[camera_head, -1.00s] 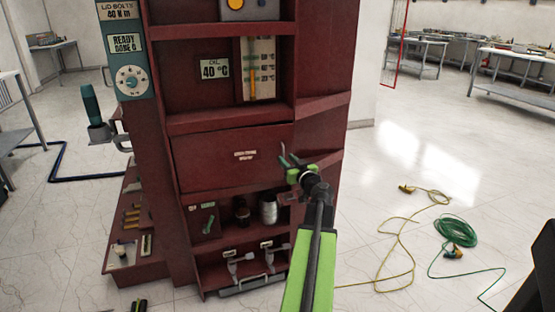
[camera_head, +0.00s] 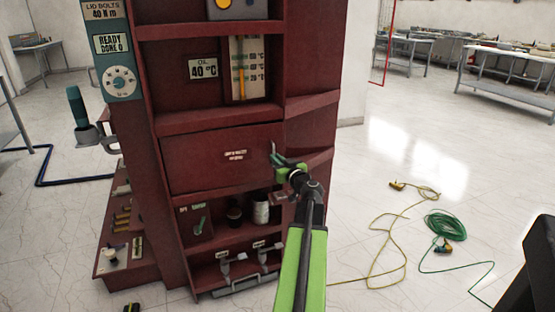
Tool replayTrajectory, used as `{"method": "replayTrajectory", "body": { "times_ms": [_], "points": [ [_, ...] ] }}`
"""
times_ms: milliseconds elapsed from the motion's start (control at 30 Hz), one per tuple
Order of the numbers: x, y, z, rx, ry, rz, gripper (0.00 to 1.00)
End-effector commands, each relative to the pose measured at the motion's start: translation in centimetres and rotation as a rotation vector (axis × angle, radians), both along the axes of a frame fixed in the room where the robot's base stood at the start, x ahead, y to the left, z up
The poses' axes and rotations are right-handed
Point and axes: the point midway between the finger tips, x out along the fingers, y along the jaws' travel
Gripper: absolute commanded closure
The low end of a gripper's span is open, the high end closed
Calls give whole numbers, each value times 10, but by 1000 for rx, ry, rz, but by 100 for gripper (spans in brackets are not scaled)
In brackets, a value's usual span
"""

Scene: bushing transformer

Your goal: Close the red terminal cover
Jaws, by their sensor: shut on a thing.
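The red terminal cover (camera_head: 205,160) is a wide dark red panel with a small white label (camera_head: 235,155), in the middle of the red cabinet. It spans the opening between the upper compartments and the lower shelves, and I cannot tell whether it sits fully flush. My gripper (camera_head: 275,157) is at the right edge of the cover, shut on it. The green and black wrist hides part of the lower right corner, and the exact contact is too small to see.
Below are shelves with a jar (camera_head: 261,209) and clamps (camera_head: 268,258). A yellow cable (camera_head: 385,240) and a green coil (camera_head: 445,226) lie on the floor at right, with clear floor around them.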

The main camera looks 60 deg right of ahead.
Motion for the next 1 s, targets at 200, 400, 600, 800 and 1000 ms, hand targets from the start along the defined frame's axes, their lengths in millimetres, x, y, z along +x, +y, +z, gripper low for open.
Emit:
{"method": "replayTrajectory", "body": {
  "times_ms": [200,400,600,800,1000],
  "points": [
    [0,0,0,0,1,-1,100],
    [0,0,0,0,1,-1,100],
    [0,0,0,0,1,-1,100],
    [0,0,0,0,1,0,100],
    [8,-9,0,0,1,0,100]
  ]
}}
